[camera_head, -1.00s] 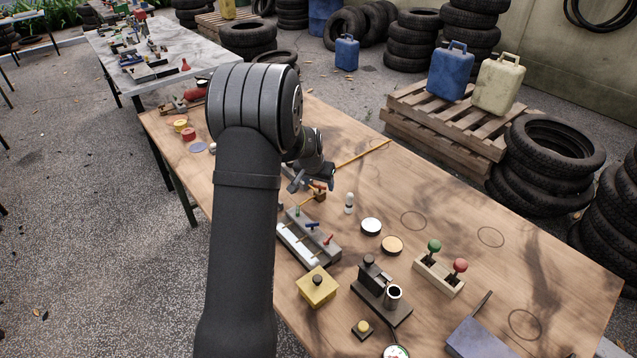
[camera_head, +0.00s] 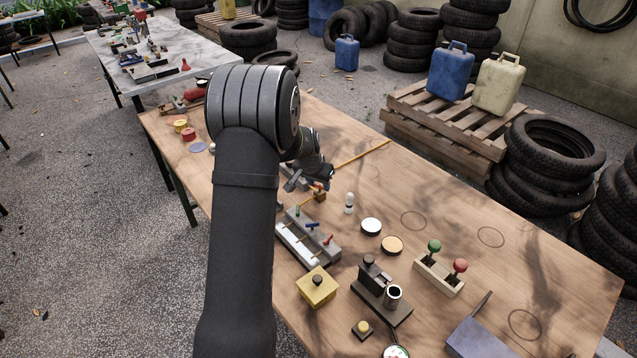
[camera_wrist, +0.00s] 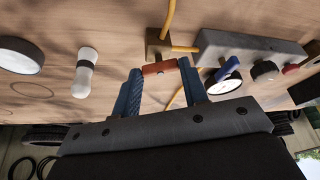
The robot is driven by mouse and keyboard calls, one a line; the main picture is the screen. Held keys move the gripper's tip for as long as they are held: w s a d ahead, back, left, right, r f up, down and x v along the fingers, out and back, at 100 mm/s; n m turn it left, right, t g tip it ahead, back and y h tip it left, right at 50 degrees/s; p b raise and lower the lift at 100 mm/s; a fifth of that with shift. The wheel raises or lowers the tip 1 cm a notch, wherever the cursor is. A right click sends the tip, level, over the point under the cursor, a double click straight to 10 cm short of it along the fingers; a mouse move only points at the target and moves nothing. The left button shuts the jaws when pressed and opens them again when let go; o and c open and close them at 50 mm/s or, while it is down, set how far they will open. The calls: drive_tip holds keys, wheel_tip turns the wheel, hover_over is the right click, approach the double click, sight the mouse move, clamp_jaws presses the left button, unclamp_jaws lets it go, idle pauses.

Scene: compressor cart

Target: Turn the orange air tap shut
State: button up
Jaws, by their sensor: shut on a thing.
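The orange air tap handle (camera_wrist: 159,69) lies between the two blue fingers of my gripper (camera_wrist: 160,70) in the wrist view, one finger at each end of it. My gripper is shut on this handle. The tap's brown block body (camera_wrist: 157,45) sits on the wooden table just beyond the handle, with yellow hose running from it. In the head view the orange handle (camera_head: 318,185) is small and partly covered by my gripper (camera_head: 307,183). The brown block (camera_head: 320,196) shows just below it.
A white-and-black bottle-like piece (camera_head: 349,203) and a white disc (camera_head: 371,226) are to the right. Yellow hose (camera_head: 360,155) crosses the table behind.

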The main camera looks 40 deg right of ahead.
drive_tip(key=shift+w+m+g, duration=0.2)
drive_tip(key=shift+m+g, duration=0.7)
drive_tip(key=shift+m, duration=1.4)
drive_tip(key=o, duration=1)
drive_tip(key=shift+r, duration=0.1)
drive_tip(key=v, duration=1.1)
drive_tip(key=a+v, duration=0.1)
drive_tip(key=v, duration=0.5)
